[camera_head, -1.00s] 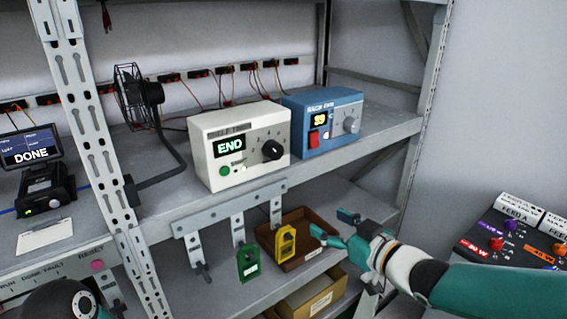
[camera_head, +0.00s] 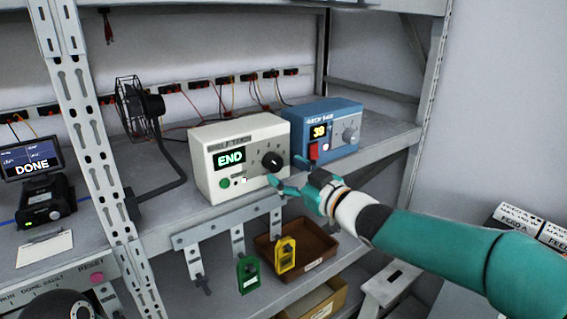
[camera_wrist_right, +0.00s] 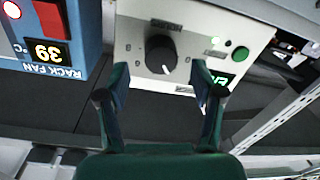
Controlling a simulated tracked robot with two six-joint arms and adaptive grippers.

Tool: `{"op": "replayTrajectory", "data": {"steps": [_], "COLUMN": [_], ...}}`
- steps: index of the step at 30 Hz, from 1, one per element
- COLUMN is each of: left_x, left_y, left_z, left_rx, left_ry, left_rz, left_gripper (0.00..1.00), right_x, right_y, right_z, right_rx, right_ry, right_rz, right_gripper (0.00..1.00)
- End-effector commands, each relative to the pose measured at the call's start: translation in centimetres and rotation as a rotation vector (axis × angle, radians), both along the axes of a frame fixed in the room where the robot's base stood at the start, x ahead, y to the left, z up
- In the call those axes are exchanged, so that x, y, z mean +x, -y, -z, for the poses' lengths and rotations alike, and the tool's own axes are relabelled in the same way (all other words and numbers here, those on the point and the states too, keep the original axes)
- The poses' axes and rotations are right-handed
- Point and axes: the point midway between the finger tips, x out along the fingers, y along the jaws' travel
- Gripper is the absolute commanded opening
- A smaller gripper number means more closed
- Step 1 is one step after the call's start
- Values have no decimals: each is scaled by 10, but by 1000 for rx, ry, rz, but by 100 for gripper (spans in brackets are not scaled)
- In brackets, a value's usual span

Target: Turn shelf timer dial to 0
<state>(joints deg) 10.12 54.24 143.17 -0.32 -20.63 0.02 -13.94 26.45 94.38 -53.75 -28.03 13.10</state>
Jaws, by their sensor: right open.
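The shelf timer is a cream box (camera_head: 205,172) on the middle shelf, with a lit green display reading END (camera_head: 230,158) and a green button (camera_head: 224,183). Its black dial (camera_head: 272,161) is on the right of its front face; it also shows in the right wrist view (camera_wrist_right: 161,54). My right gripper (camera_head: 283,182) is open and empty, just in front of and below the dial. In the right wrist view its two fingers (camera_wrist_right: 158,82) are spread apart, with the dial beyond them and no contact visible. The left gripper cannot be made out.
A blue rack fan box (camera_head: 345,115) stands right beside the timer, its display reading about 39. A black fan (camera_head: 140,105) is to the left. Green (camera_head: 248,274) and yellow (camera_head: 285,255) tags hang below the shelf edge, near a brown tray (camera_head: 322,246).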

Motion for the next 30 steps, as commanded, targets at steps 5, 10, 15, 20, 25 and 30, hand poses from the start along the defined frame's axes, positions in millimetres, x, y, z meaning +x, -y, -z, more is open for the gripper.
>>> {"op": "replayTrajectory", "data": {"steps": [5, 10, 15, 20, 25, 30], "left_x": [0, 0, 0, 0, 0, 0], "left_y": [0, 0, 0, 0, 0, -1], "left_z": [-8, -10, -9, -9, -9, -9], "left_rx": [0, 0, 0, 0, 0, 0], "left_ry": [0, 0, 0, 0, 0, 0], "left_rz": [0, 0, 0, 0, 0, -2], "left_gripper": [82, 82, 82, 82, 82, 82], "right_x": [20, 28, 29, 28, 28, 29], "right_y": [-16, -22, -23, -22, -22, -8], "right_z": [-1, 0, 0, 0, 0, 0], "right_rx": [0, 0, 0, 0, 0, 0], "right_ry": [0, 0, 0, 0, 0, 1], "right_rz": [-1, 0, 1, 1, 1, 6], "right_gripper": [67, 67, 67, 60, 32, 7]}}
